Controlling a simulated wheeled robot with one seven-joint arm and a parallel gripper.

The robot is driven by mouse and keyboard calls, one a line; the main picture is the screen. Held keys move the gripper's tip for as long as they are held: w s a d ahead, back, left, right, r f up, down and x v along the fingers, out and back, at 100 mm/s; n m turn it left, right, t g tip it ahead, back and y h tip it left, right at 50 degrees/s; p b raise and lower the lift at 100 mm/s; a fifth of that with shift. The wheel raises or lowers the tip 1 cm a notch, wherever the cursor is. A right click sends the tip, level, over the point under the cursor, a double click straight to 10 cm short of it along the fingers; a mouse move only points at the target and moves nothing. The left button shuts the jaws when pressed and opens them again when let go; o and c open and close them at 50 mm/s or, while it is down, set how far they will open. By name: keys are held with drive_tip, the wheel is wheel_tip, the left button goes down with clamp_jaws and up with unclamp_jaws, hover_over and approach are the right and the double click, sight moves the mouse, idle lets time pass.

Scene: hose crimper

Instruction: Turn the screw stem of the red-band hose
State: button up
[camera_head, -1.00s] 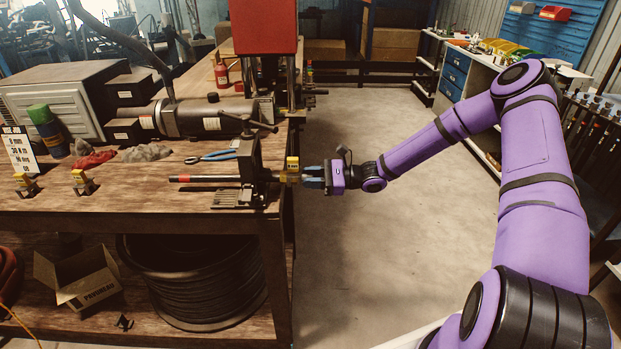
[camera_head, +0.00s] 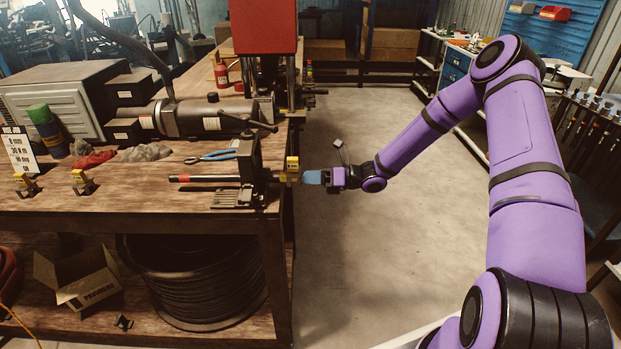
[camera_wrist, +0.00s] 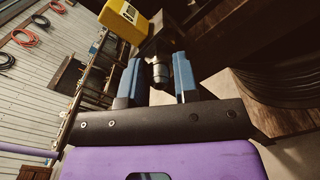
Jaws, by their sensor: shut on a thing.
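The red-band hose (camera_head: 205,178) lies level in the bench vise (camera_head: 248,160), its dark free end with the red band pointing left. A yellow tag block (camera_head: 292,166) sits at its right end, just past the bench edge, and shows in the wrist view (camera_wrist: 125,18) too. My gripper (camera_head: 312,177) is right of the yellow block, in line with the hose. The fingers hide the stem in the head view.
Blue-handled pliers (camera_head: 215,156) and two small yellow-tagged fittings (camera_head: 80,180) lie on the bench (camera_head: 130,205). A hose reel (camera_head: 195,285) stands on the lower shelf. The floor right of the bench is clear.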

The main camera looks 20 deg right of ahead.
drive_tip(key=m, duration=0.6)
drive_tip(key=shift+d+m, duration=0.15)
drive_tip(key=shift+m, duration=0.15)
drive_tip(key=m, duration=1.1)
drive_tip(key=shift+m, duration=0.3)
drive_tip(key=m, duration=0.6)
drive_tip(key=o, duration=0.9)
drive_tip(key=shift+o, duration=0.2)
drive_tip(key=v, duration=1)
drive_tip(key=shift+s+d, duration=0.15)
drive_tip(key=shift+d, duration=0.25)
